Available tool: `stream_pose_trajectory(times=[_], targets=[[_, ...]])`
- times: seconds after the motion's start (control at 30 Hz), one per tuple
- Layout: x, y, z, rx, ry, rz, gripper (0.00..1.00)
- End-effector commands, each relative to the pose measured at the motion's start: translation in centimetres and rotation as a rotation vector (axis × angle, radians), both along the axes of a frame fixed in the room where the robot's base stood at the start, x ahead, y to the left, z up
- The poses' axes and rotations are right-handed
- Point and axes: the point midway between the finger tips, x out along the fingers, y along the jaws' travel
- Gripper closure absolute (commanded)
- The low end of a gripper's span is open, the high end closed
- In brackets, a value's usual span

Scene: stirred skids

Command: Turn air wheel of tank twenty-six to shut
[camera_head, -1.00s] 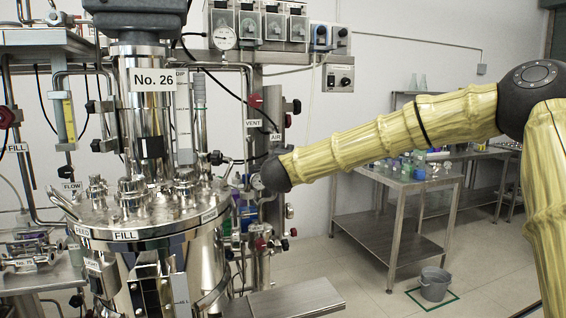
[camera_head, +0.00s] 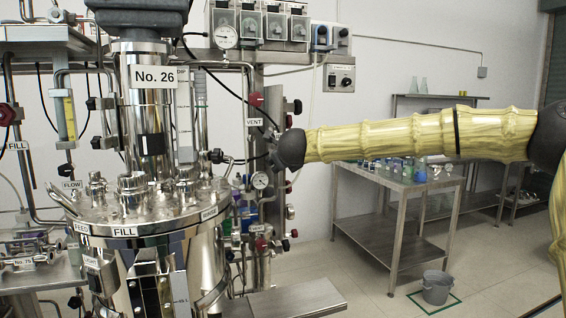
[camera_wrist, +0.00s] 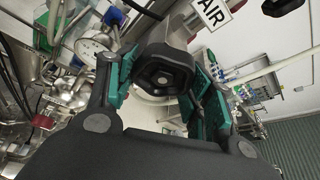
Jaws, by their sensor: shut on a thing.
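Tank twenty-six (camera_head: 130,215) is a shiny steel vessel at the left of the head view, with a "No. 26" plate (camera_head: 154,76). In the wrist view, the air wheel (camera_wrist: 163,76) is a black, angular knob on a grey stem, beside the "AIR" label (camera_wrist: 213,12). My gripper (camera_wrist: 166,84) has teal-padded fingers on both sides of this wheel and is shut on it.
The "VENT" label (camera_head: 254,122) and a red wheel (camera_head: 257,99) are close to my arm. A round gauge (camera_head: 260,180) sits just below; pipes and valves crowd the tank. A steel table (camera_head: 395,190) with glassware and a grey bucket (camera_head: 436,288) stand right, with open floor around.

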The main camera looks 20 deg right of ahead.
Motion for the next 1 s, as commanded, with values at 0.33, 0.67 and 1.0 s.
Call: stream_pose_trajectory(times=[0.33,0.67,1.0], targets=[[0.02,-0.04,-0.26,0.15,0.007,-0.003,0.72],[0.02,0.06,-0.2,0.179,0.008,-0.002,0.72],[0.02,0.12,-0.14,0.178,0.007,-0.001,0.32]])
